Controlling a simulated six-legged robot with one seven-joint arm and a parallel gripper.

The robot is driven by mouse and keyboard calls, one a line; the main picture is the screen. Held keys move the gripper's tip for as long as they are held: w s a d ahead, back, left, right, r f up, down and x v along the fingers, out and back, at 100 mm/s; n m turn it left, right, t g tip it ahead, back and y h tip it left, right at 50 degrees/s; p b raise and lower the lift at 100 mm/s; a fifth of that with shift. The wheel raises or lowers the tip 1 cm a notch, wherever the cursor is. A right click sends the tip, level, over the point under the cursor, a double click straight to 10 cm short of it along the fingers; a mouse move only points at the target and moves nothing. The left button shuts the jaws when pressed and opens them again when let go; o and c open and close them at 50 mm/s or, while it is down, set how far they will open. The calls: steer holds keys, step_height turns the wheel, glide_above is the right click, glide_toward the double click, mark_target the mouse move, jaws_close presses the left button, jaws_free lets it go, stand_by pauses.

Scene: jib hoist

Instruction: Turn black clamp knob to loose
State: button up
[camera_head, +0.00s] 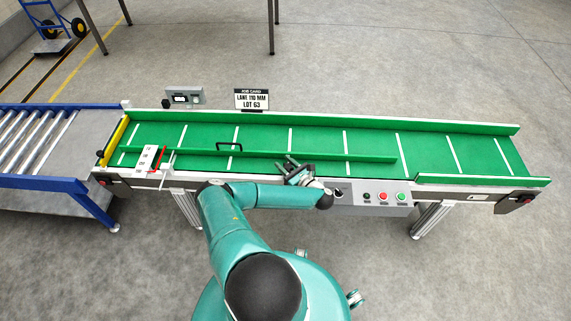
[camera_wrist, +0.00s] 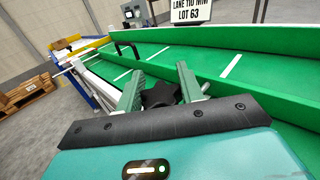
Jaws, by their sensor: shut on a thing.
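The black clamp knob (camera_wrist: 160,93) is a star-shaped knob, seen in the wrist view beside the green guide rail (camera_wrist: 205,90). My gripper (camera_wrist: 158,84) has one finger on each side of the knob and is shut on it. In the head view my gripper (camera_head: 291,168) is at the near side of the conveyor, by the guide rail (camera_head: 330,156). The knob is hard to make out there between the fingers. Whether it is loose or tight cannot be told.
The green conveyor belt (camera_head: 450,153) has white cross lines and raised side walls. A black handle (camera_head: 229,146) stands on the guide rail. A job card (camera_head: 252,99) reads "LANE 110 MM LOT 63". A button box (camera_head: 372,197) hangs on the near side, right of my gripper.

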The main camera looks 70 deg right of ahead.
steer(key=o, duration=1)
